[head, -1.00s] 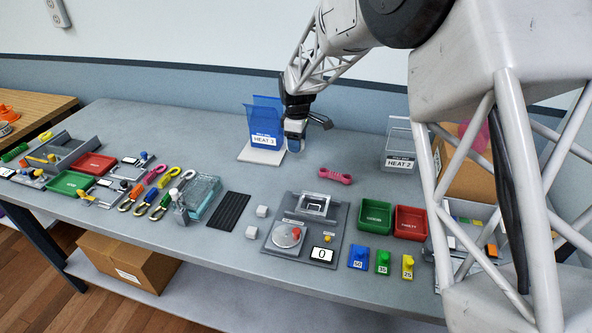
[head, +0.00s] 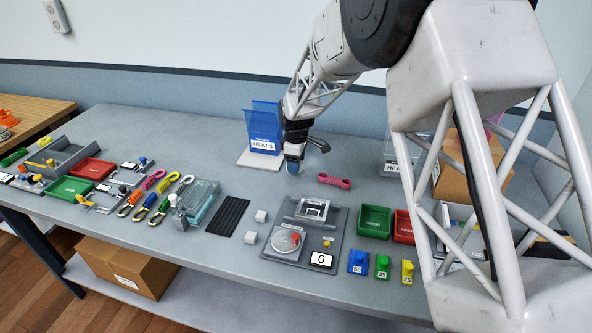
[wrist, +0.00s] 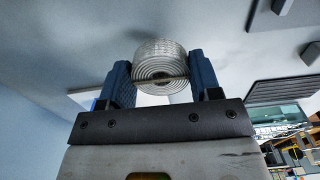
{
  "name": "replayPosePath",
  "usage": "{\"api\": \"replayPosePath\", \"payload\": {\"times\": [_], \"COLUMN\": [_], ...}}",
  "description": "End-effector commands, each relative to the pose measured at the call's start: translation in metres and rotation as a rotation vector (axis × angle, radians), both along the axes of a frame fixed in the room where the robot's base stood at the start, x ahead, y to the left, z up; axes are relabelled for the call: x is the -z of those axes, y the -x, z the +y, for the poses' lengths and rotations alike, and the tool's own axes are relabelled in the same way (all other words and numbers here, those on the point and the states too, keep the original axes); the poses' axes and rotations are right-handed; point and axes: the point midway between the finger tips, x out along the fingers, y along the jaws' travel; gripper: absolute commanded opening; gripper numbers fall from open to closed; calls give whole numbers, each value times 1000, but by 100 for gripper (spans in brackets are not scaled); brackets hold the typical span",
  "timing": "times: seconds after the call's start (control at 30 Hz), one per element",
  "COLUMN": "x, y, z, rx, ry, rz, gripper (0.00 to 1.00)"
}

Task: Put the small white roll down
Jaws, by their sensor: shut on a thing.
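The small white roll (wrist: 161,66) sits between the two blue fingers of my gripper (wrist: 161,84) in the wrist view, its coiled end facing the camera. My gripper is shut on it. In the head view my gripper (head: 294,165) is low over the grey table (head: 150,135), just right of the blue HEAT 3 holder. The roll is mostly hidden by the fingers there, and I cannot tell whether it touches the table.
The blue HEAT 3 holder (head: 263,128) stands on a white base close by. A pink link (head: 334,181) lies to the right. Table left of the holder is clear.

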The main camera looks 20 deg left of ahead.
Motion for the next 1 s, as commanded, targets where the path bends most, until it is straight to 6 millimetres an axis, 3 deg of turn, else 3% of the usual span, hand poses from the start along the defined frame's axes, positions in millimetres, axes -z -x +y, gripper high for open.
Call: {"api": "replayPosePath", "payload": {"times": [0.3,0.8,0.83,0.97,1.0], "x": [30,36,35,35,35], "y": [0,0,0,0,0], "z": [0,0,0,0,0], "rx": [0,0,0,0,0], "ry": [0,0,0,0,0], "rz": [1,1,1,1,1], "gripper": [34,34,62,82,83]}}
